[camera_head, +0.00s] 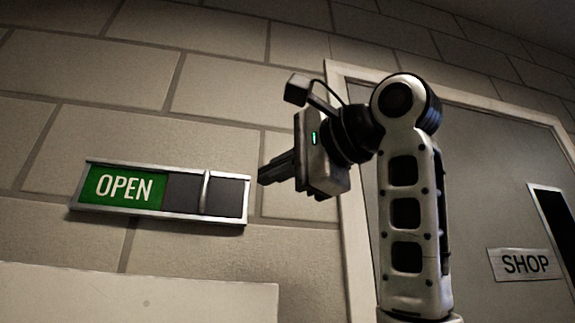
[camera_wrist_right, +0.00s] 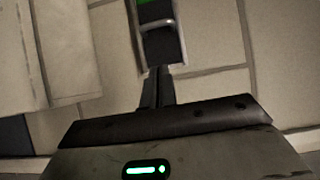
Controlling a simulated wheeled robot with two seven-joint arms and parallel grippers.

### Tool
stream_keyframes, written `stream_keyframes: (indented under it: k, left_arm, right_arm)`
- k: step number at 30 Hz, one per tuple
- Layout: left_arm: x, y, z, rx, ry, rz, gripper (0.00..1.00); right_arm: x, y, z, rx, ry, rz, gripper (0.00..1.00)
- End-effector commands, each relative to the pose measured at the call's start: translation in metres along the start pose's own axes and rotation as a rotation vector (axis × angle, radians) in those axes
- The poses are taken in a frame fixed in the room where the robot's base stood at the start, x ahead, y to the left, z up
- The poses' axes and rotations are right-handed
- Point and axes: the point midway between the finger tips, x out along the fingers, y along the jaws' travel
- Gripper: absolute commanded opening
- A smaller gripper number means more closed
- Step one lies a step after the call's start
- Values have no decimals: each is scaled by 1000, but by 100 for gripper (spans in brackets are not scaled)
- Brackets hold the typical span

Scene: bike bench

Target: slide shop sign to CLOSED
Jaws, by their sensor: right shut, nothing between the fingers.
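The shop sign (camera_head: 160,193) is a silver-framed slider on the block wall. Its left part shows a green panel reading OPEN (camera_head: 124,187); a dark grey slider with an upright silver handle (camera_head: 204,192) covers the right part. My right gripper (camera_head: 262,178) is shut and empty, with its fingertips close to the sign's right end, right of the handle; I cannot tell whether they touch the frame. In the right wrist view, the fingers (camera_wrist_right: 156,72) point at the sign's end, and the handle (camera_wrist_right: 157,23) lies beyond them. My left gripper is not in view.
A grey door (camera_head: 465,180) with a pale frame and a SHOP plate (camera_head: 526,264) stands to the right, behind my right arm. A pale panel (camera_head: 130,296) is below the sign. The wall left of and above the sign is clear.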

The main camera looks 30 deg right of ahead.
Motion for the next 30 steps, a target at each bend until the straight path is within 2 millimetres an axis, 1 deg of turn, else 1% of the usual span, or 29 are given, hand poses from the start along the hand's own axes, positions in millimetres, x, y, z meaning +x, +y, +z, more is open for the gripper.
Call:
stream_keyframes:
  k: [1, 6, 12, 18, 30]
  left_arm:
    - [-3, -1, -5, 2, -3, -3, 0]
    - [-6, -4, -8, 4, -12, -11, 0]
    - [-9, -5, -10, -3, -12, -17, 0]
    - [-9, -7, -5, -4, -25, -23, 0]
    - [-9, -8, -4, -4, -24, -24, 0]
  right_arm:
    - [13, -3, 0, 1, 1, 5, 0]
    - [48, -3, 0, 1, 1, 4, 0]
    - [68, -2, 20, 0, 0, 1, 0]
    - [76, 0, 28, 0, 0, 1, 0]
    - [77, 0, 30, 0, 8, 1, 0]
